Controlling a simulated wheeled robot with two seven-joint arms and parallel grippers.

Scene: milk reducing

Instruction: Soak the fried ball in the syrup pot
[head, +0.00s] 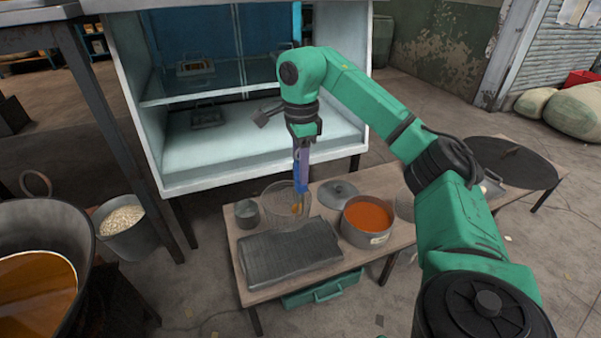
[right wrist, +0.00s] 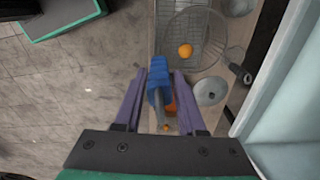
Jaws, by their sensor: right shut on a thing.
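My right gripper (head: 302,152) is shut on a blue-handled tool (head: 301,181), above the bench. The syrup pot (head: 380,239), filled with orange syrup (head: 368,214), stands right of the basket. My left gripper is out of view.
A dark rack tray (head: 290,253) lies in front of the basket on the wooden bench (head: 409,236). A lid (head: 337,192) lies between basket and pot; a small cup (head: 247,213) stands left. A glass display case (head: 255,153) rises behind. A large oil pan (head: 68,232) stands far left.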

